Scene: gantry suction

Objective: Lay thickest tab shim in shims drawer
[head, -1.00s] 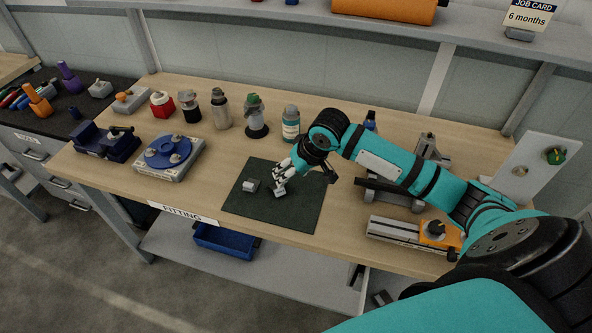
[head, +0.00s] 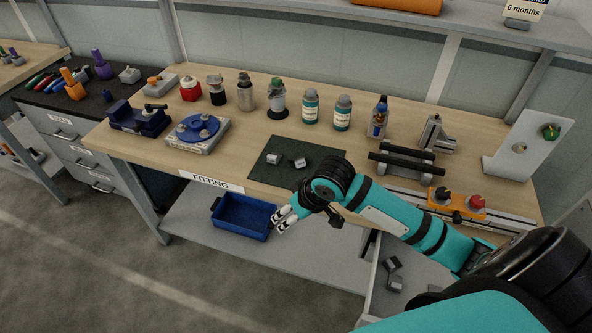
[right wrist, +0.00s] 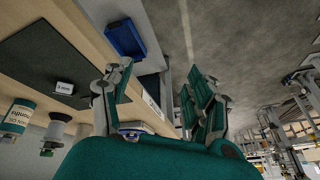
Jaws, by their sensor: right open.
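Two small grey blocks that look like tab shims lie on the dark green mat (head: 262,172): a left shim (head: 275,157) and a right shim (head: 299,162). In the right wrist view one shim (right wrist: 64,88) shows a white face with a mm marking, too small to read surely. Which is thickest I cannot tell. My right gripper (head: 283,220) is open and empty, in front of the bench edge above the blue bin; its spread fingers also show in the right wrist view (right wrist: 158,90). No drawer is readable as the shims drawer. My left gripper is not in view.
A blue bin (head: 243,231) sits on the lower shelf. A drawer cabinet (head: 68,131) stands at left. Dark grey pieces (head: 394,284) lie low under the bench at right, partly behind my arm. Bottles (head: 310,107) and fixtures line the bench back.

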